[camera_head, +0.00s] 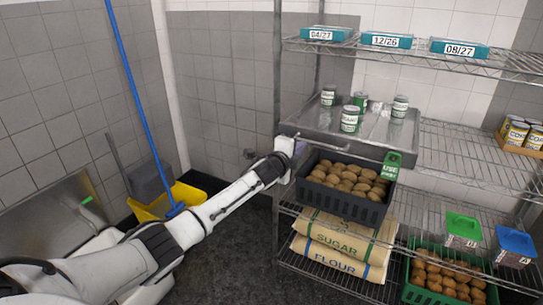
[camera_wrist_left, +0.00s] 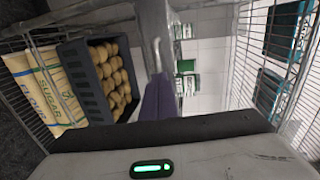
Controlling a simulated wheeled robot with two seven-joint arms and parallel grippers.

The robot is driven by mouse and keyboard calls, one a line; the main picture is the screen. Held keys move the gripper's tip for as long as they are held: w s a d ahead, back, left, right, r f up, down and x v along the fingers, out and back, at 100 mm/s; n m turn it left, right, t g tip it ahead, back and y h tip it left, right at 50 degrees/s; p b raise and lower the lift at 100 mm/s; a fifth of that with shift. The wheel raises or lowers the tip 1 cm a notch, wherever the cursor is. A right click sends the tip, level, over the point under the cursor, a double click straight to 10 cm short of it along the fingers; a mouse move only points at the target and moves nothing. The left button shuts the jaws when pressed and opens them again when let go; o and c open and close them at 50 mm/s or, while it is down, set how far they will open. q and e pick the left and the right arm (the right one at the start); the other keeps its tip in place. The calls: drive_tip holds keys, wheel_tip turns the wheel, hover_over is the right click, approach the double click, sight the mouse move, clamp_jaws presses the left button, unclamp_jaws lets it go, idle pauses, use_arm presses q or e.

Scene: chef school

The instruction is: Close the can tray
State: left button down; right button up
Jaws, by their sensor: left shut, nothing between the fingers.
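The can tray (camera_head: 375,145) is a grey metal tray on the upper-middle level of the wire rack in the head view. Several green-and-white cans (camera_head: 350,119) stand upright in it. A thin bar runs along its front edge. My left gripper (camera_head: 299,146) is at the tray's front left corner, partly hidden by its own wrist. In the left wrist view, turned on its side, the shut purple-grey fingers (camera_wrist_left: 158,100) are close to the metal tray front (camera_wrist_left: 152,35). I cannot tell whether they touch it. Cans (camera_wrist_left: 186,66) show beyond. My right gripper is in neither view.
A dark crate of potatoes (camera_head: 345,205) with a green tag sits just below the tray. Sugar and flour sacks (camera_head: 340,245) lie lower. Teal boxes (camera_head: 385,40) are on the top shelf. A yellow mop bucket (camera_head: 165,203) stands left.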

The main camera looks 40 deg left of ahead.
use_arm(q)
drive_tip(key=v, duration=0.9)
drive_tip(key=s+d+f+n+g+h, duration=0.2)
drive_tip(key=s+d+f+n+g, duration=0.15)
drive_tip(key=s+d+f, duration=0.75)
drive_tip(key=s+d+f+n+g+h, duration=0.2)
drive_tip(key=s+d+f+n, duration=0.45)
drive_tip(key=s+f, duration=0.7)
drive_tip(key=s+d+f+n, duration=0.2)
drive_tip(key=s+d+f, duration=0.1)
drive_tip(key=s, duration=0.3)
drive_tip(key=s+d+f+n+g+h, duration=0.1)
drive_tip(key=s+d+f+n, duration=0.1)
drive_tip(key=s+d, duration=0.2)
drive_tip(key=s, duration=0.3)
drive_tip(key=shift+s+f, duration=0.35)
drive_tip(key=shift+f, duration=0.05)
drive_tip(key=shift+g, duration=0.25)
